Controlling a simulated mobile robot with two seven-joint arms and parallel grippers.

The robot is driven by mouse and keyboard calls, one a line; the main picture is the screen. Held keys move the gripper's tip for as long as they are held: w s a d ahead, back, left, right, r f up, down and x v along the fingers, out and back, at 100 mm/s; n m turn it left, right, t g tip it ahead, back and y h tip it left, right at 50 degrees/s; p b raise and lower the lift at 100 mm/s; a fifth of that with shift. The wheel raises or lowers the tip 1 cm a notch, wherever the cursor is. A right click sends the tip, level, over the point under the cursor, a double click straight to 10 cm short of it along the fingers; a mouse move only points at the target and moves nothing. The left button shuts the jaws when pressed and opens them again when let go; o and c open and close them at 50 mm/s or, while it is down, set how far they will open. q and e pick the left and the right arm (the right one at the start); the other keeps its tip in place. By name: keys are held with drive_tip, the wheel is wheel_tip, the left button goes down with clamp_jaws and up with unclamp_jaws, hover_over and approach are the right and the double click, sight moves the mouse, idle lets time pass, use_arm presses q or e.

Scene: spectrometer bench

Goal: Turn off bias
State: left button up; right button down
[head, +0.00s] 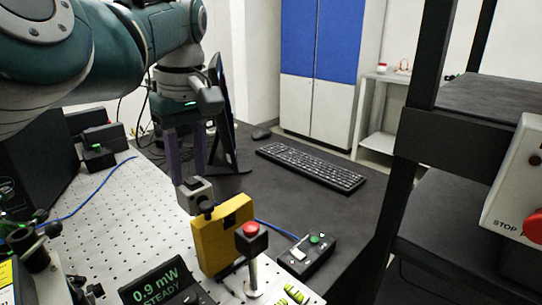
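A small black control box (306,257) sits at the front edge of the dark desk, with a green button (315,239) and a white switch (298,253) on top. No readable label marks either as the bias control. A red button (251,229) on a dark head stands on a metal post just left of it, in front of a yellow block (221,234). My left gripper (187,174) points down behind the yellow block and a grey cube, above the far edge of the perforated board. Its two fingers are apart with nothing seen between them. My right gripper is out of view.
A display (160,286) reads 0.9 mW STEADY. The perforated optical board (125,215) carries a blue cable. A monitor (226,120) stands beside my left gripper; a keyboard (311,166) lies on the desk. A black rack with a red stop button (534,226) stands at right.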

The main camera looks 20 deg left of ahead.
sight(195, 182)
use_arm(q)
drive_tip(key=shift+o, duration=0.7)
wheel_tip(195, 182, up, 10)
drive_tip(key=d, duration=0.1)
drive_tip(key=shift+s, duration=0.25)
drive_tip(key=shift+d, duration=0.1)
